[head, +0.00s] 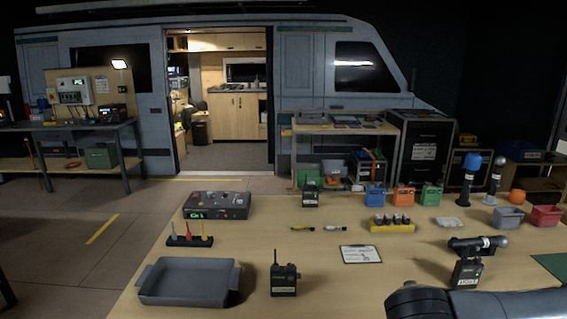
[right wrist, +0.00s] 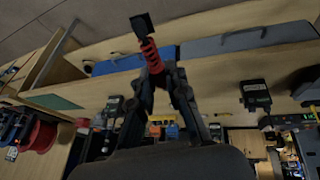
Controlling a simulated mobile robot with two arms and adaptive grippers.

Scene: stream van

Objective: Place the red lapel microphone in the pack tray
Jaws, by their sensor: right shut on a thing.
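In the right wrist view my right gripper (right wrist: 160,78) is shut on a red ribbed piece with a flat black end, which I take to be the red lapel microphone (right wrist: 151,54). It sticks out beyond the fingertips, and its gripped end is partly hidden. In the head view my right arm enters at the bottom right, and its fingers and the microphone are out of sight. The grey tray (head: 188,301), which looks like the pack tray, stands at the table's front left. It appears empty, well left of my right arm. My left gripper is not in view.
A black transmitter (head: 284,280) with an antenna stands just right of the tray. A clipboard (head: 361,254) lies mid-table. Another black pack (head: 467,273) stands beside my right arm.

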